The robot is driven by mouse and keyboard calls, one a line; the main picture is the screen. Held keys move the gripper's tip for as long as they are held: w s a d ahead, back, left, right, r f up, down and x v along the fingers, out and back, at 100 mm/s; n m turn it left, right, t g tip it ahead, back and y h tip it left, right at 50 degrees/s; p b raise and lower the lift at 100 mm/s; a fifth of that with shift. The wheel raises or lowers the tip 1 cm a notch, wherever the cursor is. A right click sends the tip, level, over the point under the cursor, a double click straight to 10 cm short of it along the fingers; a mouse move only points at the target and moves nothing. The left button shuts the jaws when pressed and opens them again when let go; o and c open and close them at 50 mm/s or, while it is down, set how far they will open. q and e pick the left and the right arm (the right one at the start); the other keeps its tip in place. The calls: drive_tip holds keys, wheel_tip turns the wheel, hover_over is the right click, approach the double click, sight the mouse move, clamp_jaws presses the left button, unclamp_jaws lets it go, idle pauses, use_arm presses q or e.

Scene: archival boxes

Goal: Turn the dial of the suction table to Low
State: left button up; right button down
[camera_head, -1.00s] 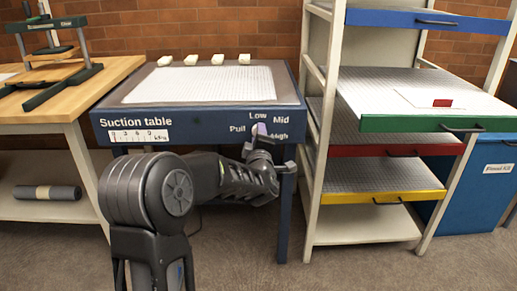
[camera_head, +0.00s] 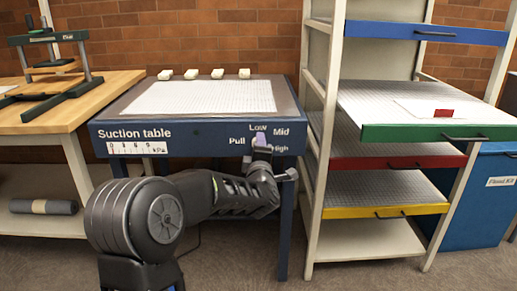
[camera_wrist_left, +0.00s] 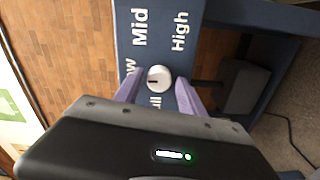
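The suction table (camera_head: 190,133) is dark blue with a white perforated top. Its front panel carries the labels Pull, Low, Mid and High. In the left wrist view the dial (camera_wrist_left: 159,78) is a small round pale knob with a short dark mark pointing roughly left, toward the partly hidden Low label. My left gripper (camera_wrist_left: 160,83) is open, its two lilac fingers on either side of the dial with small gaps visible. In the head view the left gripper (camera_head: 262,141) is in front of the panel and hides the dial. My right gripper is not in view.
A gauge strip (camera_head: 139,148) with a red mark near its left end is on the panel. A shelf rack with a green-fronted tray (camera_head: 420,133) stands close on the right. A wooden bench with a press (camera_head: 50,65) stands left. Several white blocks (camera_head: 218,73) lie along the table's back edge.

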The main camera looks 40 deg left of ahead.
use_arm(q)
drive_tip(key=shift+o, duration=0.7)
drive_tip(key=shift+s, duration=0.15)
drive_tip(key=p+v, duration=0.1)
drive_tip(key=v, duration=0.6)
drive_tip(key=shift+s+d+p, duration=0.2)
drive_tip(key=shift+d+p, duration=0.05)
drive_tip(key=shift+p, duration=0.05)
